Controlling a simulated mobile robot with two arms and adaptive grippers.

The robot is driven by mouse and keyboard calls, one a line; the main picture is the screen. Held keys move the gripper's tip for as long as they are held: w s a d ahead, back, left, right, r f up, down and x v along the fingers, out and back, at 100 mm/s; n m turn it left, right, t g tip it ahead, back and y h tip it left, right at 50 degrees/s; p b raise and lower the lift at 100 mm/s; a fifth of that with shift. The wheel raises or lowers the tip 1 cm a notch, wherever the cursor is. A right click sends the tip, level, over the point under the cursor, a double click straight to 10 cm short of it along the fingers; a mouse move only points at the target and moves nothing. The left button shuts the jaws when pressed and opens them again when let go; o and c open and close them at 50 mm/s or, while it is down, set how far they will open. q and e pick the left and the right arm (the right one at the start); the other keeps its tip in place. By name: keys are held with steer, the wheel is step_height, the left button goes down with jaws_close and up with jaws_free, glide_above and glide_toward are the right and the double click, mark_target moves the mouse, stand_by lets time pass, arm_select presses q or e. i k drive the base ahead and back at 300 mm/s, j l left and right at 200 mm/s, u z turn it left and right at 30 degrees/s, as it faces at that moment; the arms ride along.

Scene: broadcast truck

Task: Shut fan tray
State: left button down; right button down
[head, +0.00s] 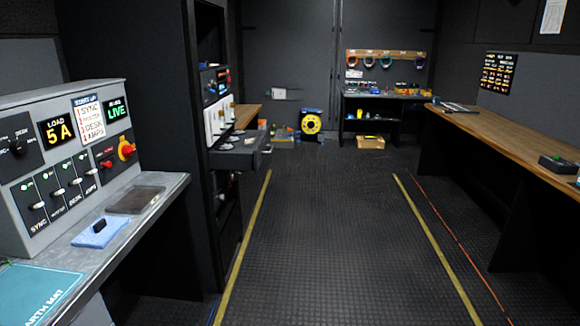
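A dark equipment rack (172,110) stands at the left, past the control console. A dark drawer-like shelf (242,154) sticks out of its right side at mid height. It may be the fan tray, but it is too small and dark to be sure. Upright white modules (214,124) sit just above it. Neither of my grippers is in view.
A grey control console (70,150) stands on a bench (150,205) at the near left, with a blue cloth (100,232). A long wooden counter (500,135) runs along the right. The black floor (330,230) between yellow lines is clear.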

mark_target(237, 150)
steer(key=i, duration=1.2)
steer(key=i+u, duration=0.1)
steer(key=i, duration=1.15)
steer(key=i+l, duration=0.2)
steer(key=i, duration=1)
